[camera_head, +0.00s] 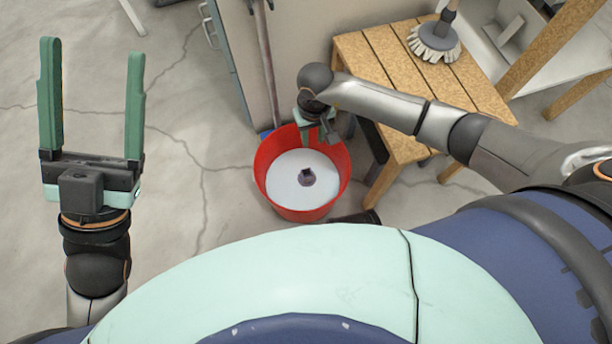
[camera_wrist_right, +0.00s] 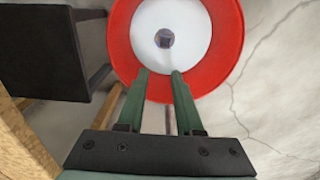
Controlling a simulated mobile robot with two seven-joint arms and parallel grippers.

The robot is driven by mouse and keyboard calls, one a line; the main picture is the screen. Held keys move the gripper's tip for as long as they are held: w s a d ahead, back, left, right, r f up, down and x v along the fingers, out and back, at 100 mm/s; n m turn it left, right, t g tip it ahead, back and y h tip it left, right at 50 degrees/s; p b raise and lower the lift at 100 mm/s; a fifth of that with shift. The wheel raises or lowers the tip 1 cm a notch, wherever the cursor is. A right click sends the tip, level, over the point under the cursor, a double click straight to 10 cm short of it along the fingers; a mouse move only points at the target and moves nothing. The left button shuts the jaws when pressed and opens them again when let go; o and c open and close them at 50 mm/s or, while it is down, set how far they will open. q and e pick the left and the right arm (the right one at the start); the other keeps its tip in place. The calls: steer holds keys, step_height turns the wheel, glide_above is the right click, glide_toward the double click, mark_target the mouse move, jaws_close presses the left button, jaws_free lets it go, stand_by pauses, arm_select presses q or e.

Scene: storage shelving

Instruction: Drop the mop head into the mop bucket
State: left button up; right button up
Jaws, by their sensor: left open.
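The red mop bucket (camera_head: 267,157) stands on the floor left of the wooden bench; it also shows in the right wrist view (camera_wrist_right: 228,60). A round white disc with a dark centre piece, which looks like the mop head (camera_head: 288,183), lies inside the bucket; it also shows in the right wrist view (camera_wrist_right: 190,40). My right gripper (camera_head: 317,138) is above the bucket's far edge. In the right wrist view its fingers (camera_wrist_right: 161,75) are apart with nothing between them. My left gripper (camera_head: 93,48) is open and empty, well left of the bucket.
A slatted wooden bench (camera_head: 382,60) holds a scrub brush (camera_head: 434,40) and stands close right of the bucket, under my right arm. A cabinet (camera_head: 245,60) with a leaning pole (camera_head: 266,65) is behind the bucket. The cracked floor (camera_head: 190,130) to the left is clear.

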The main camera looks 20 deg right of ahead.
step_height(320, 180, up, 12)
steer(key=p, duration=0.5)
steer(key=shift+r, duration=0.25)
stand_by(0.3)
